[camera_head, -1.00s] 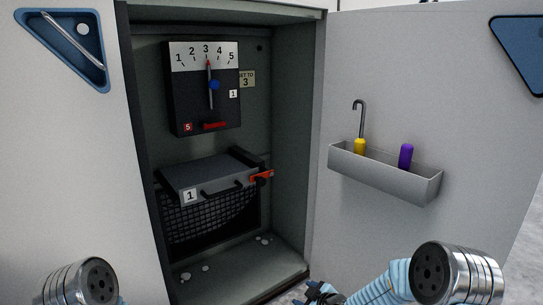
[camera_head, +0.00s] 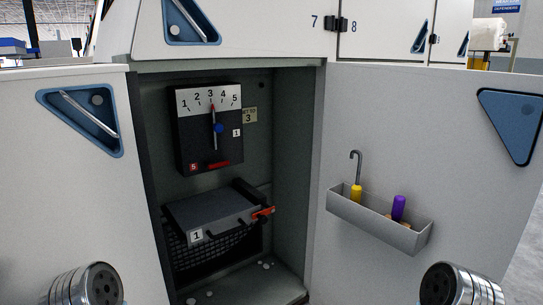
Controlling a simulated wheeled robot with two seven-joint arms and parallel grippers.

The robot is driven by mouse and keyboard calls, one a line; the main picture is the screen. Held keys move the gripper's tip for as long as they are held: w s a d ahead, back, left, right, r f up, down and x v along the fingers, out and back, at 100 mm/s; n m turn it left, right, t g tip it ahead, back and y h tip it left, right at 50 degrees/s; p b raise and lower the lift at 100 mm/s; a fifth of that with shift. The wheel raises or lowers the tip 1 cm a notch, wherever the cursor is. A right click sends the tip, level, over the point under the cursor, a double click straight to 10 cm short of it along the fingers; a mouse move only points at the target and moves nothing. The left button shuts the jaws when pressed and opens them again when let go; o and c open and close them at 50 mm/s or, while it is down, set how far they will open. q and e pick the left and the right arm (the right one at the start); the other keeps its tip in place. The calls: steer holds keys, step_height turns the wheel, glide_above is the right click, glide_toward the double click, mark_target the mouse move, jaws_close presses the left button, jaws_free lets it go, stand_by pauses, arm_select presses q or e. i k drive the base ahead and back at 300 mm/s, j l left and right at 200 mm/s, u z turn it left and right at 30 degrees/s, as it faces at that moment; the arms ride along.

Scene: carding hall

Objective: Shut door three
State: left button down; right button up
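An open cabinet compartment stands ahead. A white door (camera_head: 385,130) stands open on its right, inner face toward me, carrying a grey bin (camera_head: 372,225) and a blue triangular recess (camera_head: 512,125). A white panel (camera_head: 70,210) with a triangular blue handle recess (camera_head: 82,120) stands on the left. No number three shows on either, so I cannot tell which is door three. Only round metal arm parts of mine show at the bottom left and bottom right corners. Both grippers are out of view.
Inside the compartment are a dial box (camera_head: 208,150) with its pointer at 3 and a black drawer (camera_head: 215,212) marked 1. The bin holds a yellow-handled hook (camera_head: 355,192) and a purple-handled tool (camera_head: 398,207). Closed doors marked 7 and 8 (camera_head: 385,35) are above.

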mark_target(463, 148)
steer(key=l, duration=0.35)
steer(key=k+l+u, duration=0.15)
steer(key=l, duration=0.25)
steer(key=l+u, duration=0.15)
steer(key=l, duration=0.3)
steer(key=k+l+u, duration=0.15)
steer(key=l, duration=0.25)
steer(key=l+u, duration=0.2)
steer(key=l, duration=0.25)
steer(key=k+l+u, duration=0.15)
steer(key=l, duration=0.25)
steer(key=k+l+u, duration=0.15)
steer(key=l, duration=0.25)
steer(key=k+l+u, duration=0.15)
steer(key=l, duration=0.25)
steer(key=k+l+u, duration=0.15)
steer(key=l, duration=0.2)
